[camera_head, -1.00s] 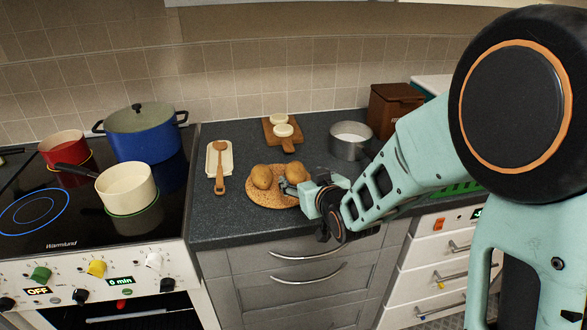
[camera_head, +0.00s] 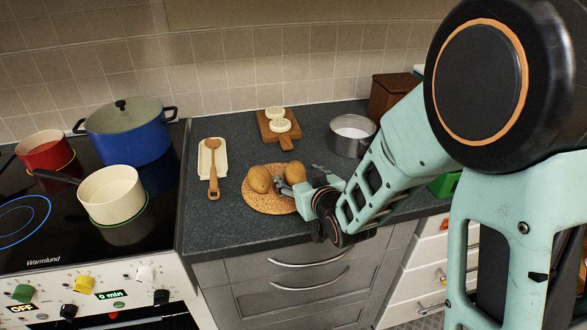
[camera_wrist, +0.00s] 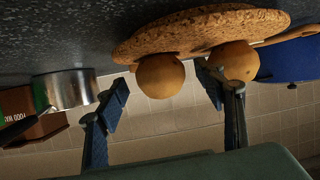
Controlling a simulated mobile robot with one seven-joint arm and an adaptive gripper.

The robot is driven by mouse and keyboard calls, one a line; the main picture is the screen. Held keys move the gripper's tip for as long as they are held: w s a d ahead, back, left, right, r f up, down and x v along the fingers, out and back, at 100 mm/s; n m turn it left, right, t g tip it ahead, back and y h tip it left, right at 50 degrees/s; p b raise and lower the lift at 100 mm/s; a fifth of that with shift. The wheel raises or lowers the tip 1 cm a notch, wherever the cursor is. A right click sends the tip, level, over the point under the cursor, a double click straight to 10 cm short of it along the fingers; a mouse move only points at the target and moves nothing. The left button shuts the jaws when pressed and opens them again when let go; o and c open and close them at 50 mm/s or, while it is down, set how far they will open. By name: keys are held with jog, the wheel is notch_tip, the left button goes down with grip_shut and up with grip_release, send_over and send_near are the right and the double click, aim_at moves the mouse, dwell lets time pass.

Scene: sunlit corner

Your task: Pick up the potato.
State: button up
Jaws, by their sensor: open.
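Two brown potatoes lie on a round cork mat (camera_head: 258,201) on the counter: a left potato (camera_head: 260,179) and a right potato (camera_head: 295,173). My gripper (camera_head: 301,178) is open at the mat's right side, with one finger by the gap between the potatoes and the other to the right. The wrist view is upside down. There, the right potato (camera_wrist: 160,76) shows between the open fingers, beyond their tips, and I see no contact. The left potato (camera_wrist: 237,60) is partly hidden behind one finger.
A wooden board (camera_head: 266,132) with pale round slices stands behind the mat. A metal pot (camera_head: 350,146) is at the right and a spoon (camera_head: 213,165) on a pale tray (camera_head: 203,160) at the left. The stove (camera_head: 75,230) holds several pots. The counter's front strip is clear.

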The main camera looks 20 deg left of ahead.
jog(key=shift+w+a, duration=0.1)
jog(key=shift+c, duration=0.7)
jog(key=c, duration=1.2)
jog(key=shift+c, duration=0.2)
